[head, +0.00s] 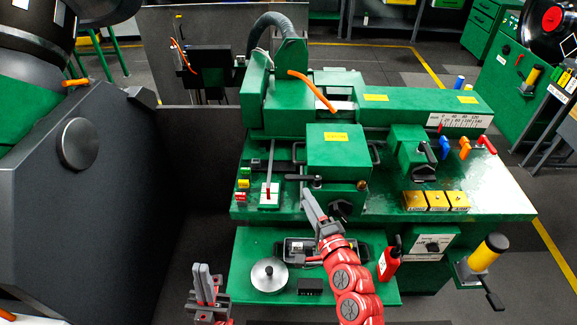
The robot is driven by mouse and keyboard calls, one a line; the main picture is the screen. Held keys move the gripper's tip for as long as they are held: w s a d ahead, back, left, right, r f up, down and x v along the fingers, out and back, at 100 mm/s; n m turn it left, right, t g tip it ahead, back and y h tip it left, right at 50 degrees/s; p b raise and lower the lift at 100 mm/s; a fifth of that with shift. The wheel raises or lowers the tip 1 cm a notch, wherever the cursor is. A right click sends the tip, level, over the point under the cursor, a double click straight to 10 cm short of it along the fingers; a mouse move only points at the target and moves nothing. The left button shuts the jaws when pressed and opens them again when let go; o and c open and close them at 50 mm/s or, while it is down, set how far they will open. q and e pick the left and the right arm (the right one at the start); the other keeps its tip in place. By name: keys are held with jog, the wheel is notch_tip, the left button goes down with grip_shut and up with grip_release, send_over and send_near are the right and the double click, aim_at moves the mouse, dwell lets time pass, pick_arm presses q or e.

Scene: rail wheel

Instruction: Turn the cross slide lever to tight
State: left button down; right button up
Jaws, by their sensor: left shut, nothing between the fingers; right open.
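A green machine has a boxy block (338,150) at its centre with a yellow label too small to read. A black lever (303,178) points left from the block's front, and a dark knob (341,207) sits lower on it. Another black lever (427,151) is on the right-hand green housing. I cannot tell from labels which is the cross slide lever. My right gripper (311,204) is open, just below the left-pointing black lever; contact cannot be told. My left gripper (203,273) is shut and empty, low at the left, apart from the machine.
Yellow boxes (436,201) and coloured handles (464,147) are at right. A large dark panel (90,200) fills the left.

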aim_at(294, 176)
jog(key=p+x, duration=0.2)
jog(key=x, duration=0.8)
jog(key=shift+w+a+p, duration=0.1)
jog(key=shift+w+p, duration=0.25)
jog(key=shift+w, duration=0.05)
jog(key=shift+x, duration=0.9)
grip_shut()
jog(key=shift+f, duration=0.1)
